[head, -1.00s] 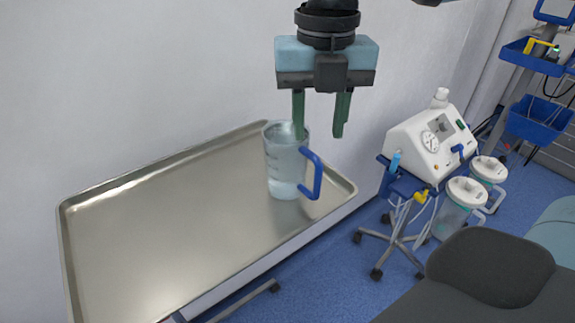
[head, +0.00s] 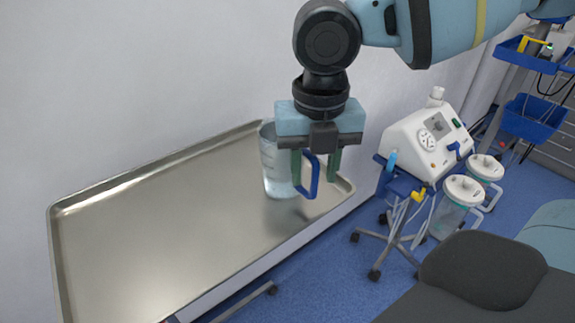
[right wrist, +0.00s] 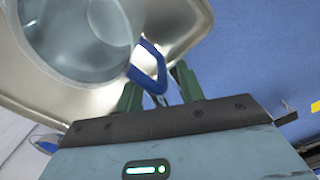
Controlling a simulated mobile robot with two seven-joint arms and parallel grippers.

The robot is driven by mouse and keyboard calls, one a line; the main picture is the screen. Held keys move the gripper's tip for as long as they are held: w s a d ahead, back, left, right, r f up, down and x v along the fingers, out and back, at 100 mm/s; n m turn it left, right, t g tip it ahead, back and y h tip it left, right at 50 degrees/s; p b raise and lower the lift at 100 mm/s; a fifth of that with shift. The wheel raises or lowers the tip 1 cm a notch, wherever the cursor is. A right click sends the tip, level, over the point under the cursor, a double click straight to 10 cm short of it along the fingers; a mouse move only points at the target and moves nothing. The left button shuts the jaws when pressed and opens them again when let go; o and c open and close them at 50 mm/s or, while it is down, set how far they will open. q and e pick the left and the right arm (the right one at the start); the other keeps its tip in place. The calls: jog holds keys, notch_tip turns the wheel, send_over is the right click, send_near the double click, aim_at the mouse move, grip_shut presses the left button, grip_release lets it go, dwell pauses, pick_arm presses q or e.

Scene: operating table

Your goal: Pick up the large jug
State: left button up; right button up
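The large jug (head: 274,168) is clear with a blue handle (head: 315,187). It stands upright at the right end of the metal tray (head: 150,230), and its top is partly hidden behind my right gripper in the head view. My right gripper (head: 315,178) points down at the handle, one green finger on each side of it. In the right wrist view the jug (right wrist: 75,35) is at upper left, and its handle (right wrist: 150,62) reaches between the spread fingers (right wrist: 158,88). The fingers are open with a gap to the handle. My left gripper is not in view.
The wall stands right behind the tray. To the right are a white suction machine (head: 428,138) on a wheeled stand, lidded canisters (head: 457,200) and blue bins (head: 537,120). A dark padded surface (head: 485,270) is at lower right. The tray's left part is empty.

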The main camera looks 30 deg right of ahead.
aim_at(313, 193)
jog(key=shift+f, duration=1.6)
grip_shut()
